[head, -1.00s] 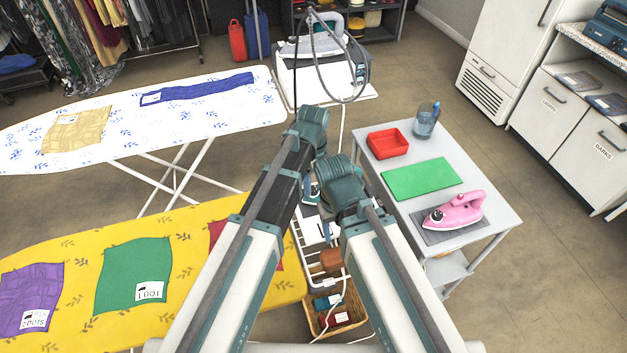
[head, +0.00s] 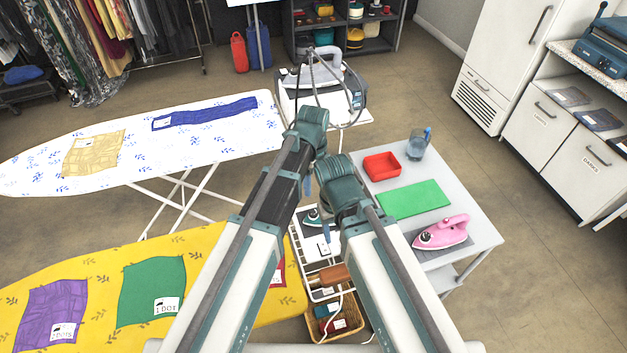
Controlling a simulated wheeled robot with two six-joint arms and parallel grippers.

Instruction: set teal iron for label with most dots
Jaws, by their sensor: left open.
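A teal iron (head: 314,217) shows in part on a white wire rack (head: 318,292) between my arms. My left gripper (head: 308,187) is mostly hidden behind its own arm near the iron; it is open, and I cannot tell whether it touches anything. My right gripper is hidden behind its arm. On the yellow board (head: 25,275) lie a purple cloth (head: 50,308) labelled "2 DOTS", a green cloth (head: 150,283) labelled "1 DOT", and a red cloth (head: 279,271), mostly hidden by my left arm, its label unreadable.
A white board (head: 45,178) behind holds tan (head: 93,154) and blue (head: 210,112) cloths. A grey table (head: 478,215) at right carries a pink iron (head: 440,234), green mat (head: 412,198), red tray (head: 382,164) and jug (head: 416,146). A basket (head: 347,322) stands below the rack.

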